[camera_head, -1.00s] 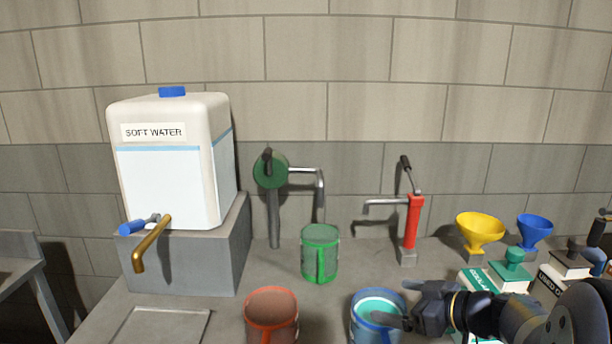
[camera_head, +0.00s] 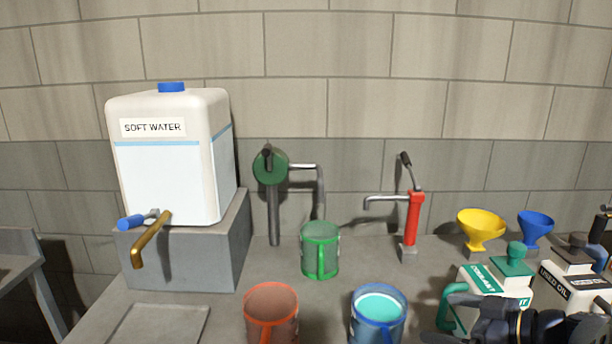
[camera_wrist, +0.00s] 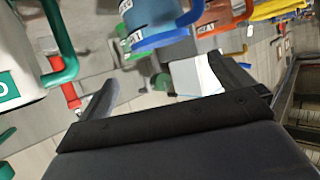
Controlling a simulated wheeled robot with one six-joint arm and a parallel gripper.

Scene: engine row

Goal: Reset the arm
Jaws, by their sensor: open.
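My gripper (camera_wrist: 163,70) is open in the wrist view, its two dark fingers spread apart with nothing held between them. In the head view my gripper and wrist show at the bottom right, partly cut off by the frame, right of the blue jug (camera_head: 378,318) and in front of the white-and-green coolant container (camera_head: 490,282). The blue jug holds teal liquid and stands apart from my gripper. It also shows at the top of the wrist view (camera_wrist: 160,38).
An orange jug (camera_head: 271,318) and a green jug (camera_head: 320,250) stand on the grey bench. Behind are a soft water tank (camera_head: 175,165), a green pump (camera_head: 270,167) and a red pump (camera_head: 412,220). Yellow (camera_head: 480,225) and blue (camera_head: 535,227) funnels and a used oil container (camera_head: 575,280) stand right.

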